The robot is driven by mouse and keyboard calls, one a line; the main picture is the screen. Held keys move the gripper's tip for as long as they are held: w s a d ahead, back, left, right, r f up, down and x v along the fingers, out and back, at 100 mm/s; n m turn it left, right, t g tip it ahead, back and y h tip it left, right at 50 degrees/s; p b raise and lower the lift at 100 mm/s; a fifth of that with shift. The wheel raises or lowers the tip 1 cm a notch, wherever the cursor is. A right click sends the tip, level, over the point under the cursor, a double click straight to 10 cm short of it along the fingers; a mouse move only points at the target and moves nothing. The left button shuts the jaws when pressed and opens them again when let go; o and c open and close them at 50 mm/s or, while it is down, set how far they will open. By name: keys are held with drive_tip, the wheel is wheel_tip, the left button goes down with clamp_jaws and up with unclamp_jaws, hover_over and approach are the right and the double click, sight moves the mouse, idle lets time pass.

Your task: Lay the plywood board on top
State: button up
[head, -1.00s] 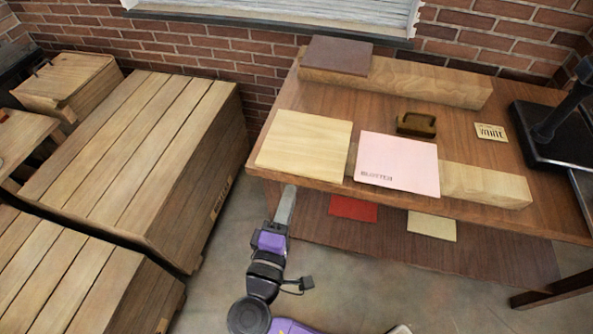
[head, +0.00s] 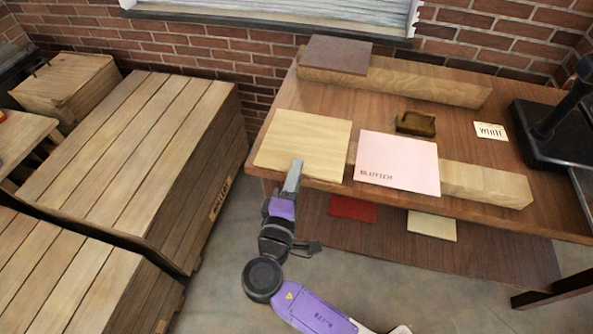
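The plywood board (head: 303,137), a pale square sheet, is at the table's front left corner. Its right edge meets a long wooden beam; I cannot tell whether it rests on that beam or on the tabletop. A pink sheet marked "BLOTTER" (head: 398,163) lies flat across the front beam, just right of the board. My gripper (head: 296,167) is at the board's front edge, its tip overlapping the board in the head view. The fingers are seen end-on and small, so their opening and any contact are unclear.
A back beam (head: 430,82) carries a brown board (head: 337,55) at its left end. The front beam (head: 485,185) extends right of the blotter. A brown block (head: 416,123), a small white card (head: 490,131) and a black stand (head: 545,135) are on the table (head: 300,98). Crates (head: 140,150) stand left.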

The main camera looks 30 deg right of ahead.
clamp_jaws()
drive_tip(key=shift+r, duration=0.1)
wheel_tip(320, 180, up, 3)
drive_tip(key=shift+f+p, duration=0.1)
drive_tip(key=shift+p, duration=1.1)
